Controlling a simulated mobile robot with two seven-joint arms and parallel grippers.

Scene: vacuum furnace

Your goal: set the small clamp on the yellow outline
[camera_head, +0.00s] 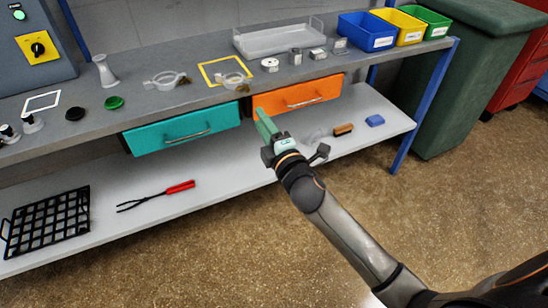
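Two similar pale ring-shaped clamps with brownish fittings lie on the grey bench top. The one on the right, which looks slightly smaller (232,80), lies at the front right of the yellow outline (205,75), overlapping its front edge. The other clamp (164,80) lies to the left, outside the outline. My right gripper (264,122), with green fingers, is in front of the bench between the teal and orange drawers, below the outline and apart from both clamps. Its fingers overlap in this view, so their opening is unclear. My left gripper is out of view.
A teal drawer (181,128) and an orange drawer (298,97) hang under the bench. A white flared fitting (104,71) stands left. Coloured bins (367,31) stand far right.

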